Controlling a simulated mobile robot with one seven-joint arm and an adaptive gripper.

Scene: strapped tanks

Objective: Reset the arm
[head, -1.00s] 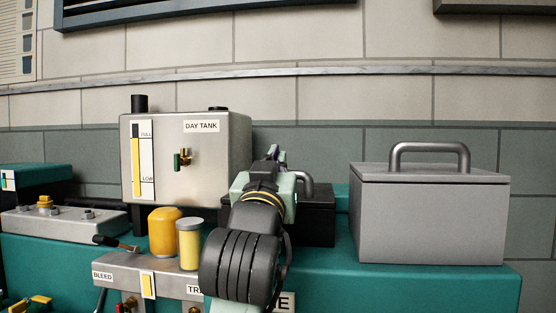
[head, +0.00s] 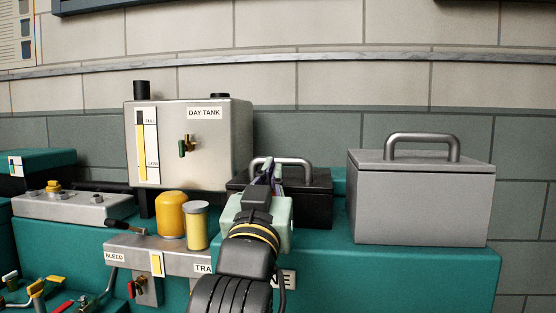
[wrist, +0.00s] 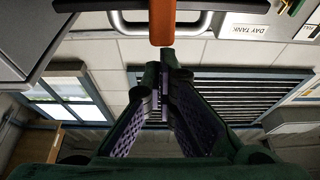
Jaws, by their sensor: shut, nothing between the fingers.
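My gripper (head: 270,170) is in the middle of the head view, in front of a black box (head: 318,207) with a silver handle, and hides part of it. In the wrist view the two dark fingers of my gripper (wrist: 165,58) are together with nothing between them. The wrist view looks inverted: the silver handle (wrist: 128,26) is at the top, beyond the fingertips. An orange piece (wrist: 162,22) shows just past the fingertips; I cannot tell what it belongs to.
The day tank (head: 220,150) stands to the left of my arm. A yellow cylinder (head: 171,215) and a yellow-and-grey canister (head: 196,226) stand just left. A large grey box (head: 421,200) is at right on the teal bench (head: 400,270). The space above the bench is open.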

